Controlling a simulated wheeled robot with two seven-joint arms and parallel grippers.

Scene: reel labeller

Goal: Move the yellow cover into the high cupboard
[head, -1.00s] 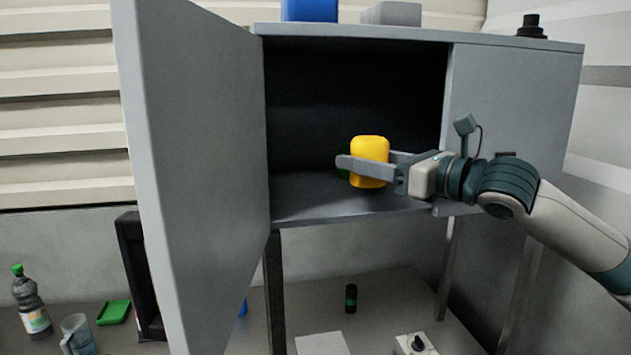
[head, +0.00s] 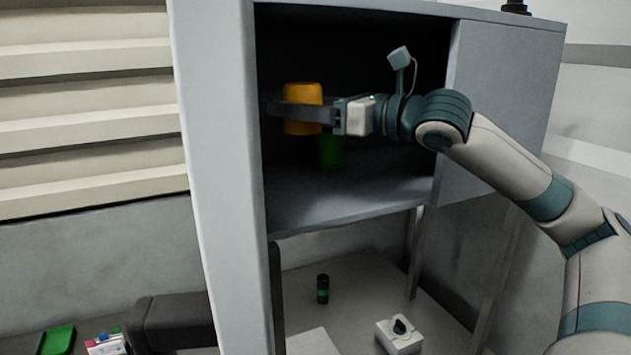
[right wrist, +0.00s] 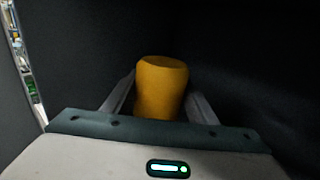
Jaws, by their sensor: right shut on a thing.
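The yellow cover (head: 302,96) is held upright between the fingers of my right gripper (head: 296,112), inside the open high cupboard (head: 330,207). It is raised above the cupboard floor, in the left part of the opening. In the right wrist view the yellow cover (right wrist: 162,86) stands between the two fingers of the right gripper (right wrist: 162,98), against a dark interior. A green object (head: 330,150) stands inside the cupboard, below and just right of the cover, in shadow. My left gripper is not in view.
The open cupboard door (head: 218,150) stands at the left of the opening. Below the cupboard are a small dark can (head: 323,289) and a white box with a black knob (head: 399,335). A green tray (head: 57,340) lies at the lower left. The cupboard floor's front is clear.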

